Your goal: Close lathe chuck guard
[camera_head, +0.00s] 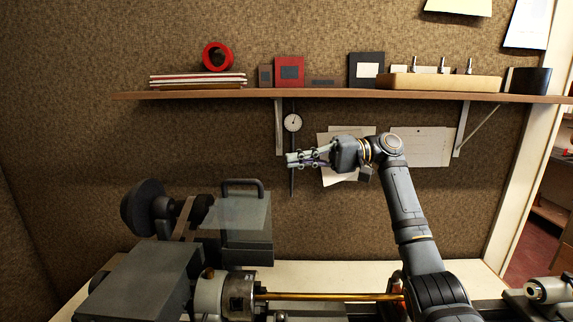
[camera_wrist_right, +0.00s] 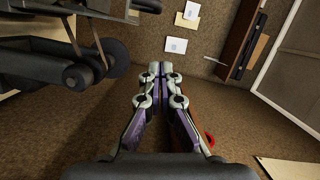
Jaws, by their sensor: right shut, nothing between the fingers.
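The lathe chuck guard (camera_head: 245,216), a clear panel with a dark handle (camera_head: 242,184) on its top edge, stands raised behind the lathe chuck (camera_head: 239,292) in the head view. The chuck is uncovered and a brass rod (camera_head: 325,296) runs right from it. My right gripper (camera_head: 290,159) is shut and empty, above and to the right of the guard handle, apart from it, pointing left. Its closed fingers also show in the right wrist view (camera_wrist_right: 160,70). My left gripper is not in view.
The grey headstock (camera_head: 140,280) and dark pulleys (camera_head: 147,208) stand left of the guard. A dial gauge (camera_head: 293,123) hangs on the wall close behind my right gripper. A wooden shelf (camera_head: 340,95) with several items runs above. The space between gripper and guard looks clear.

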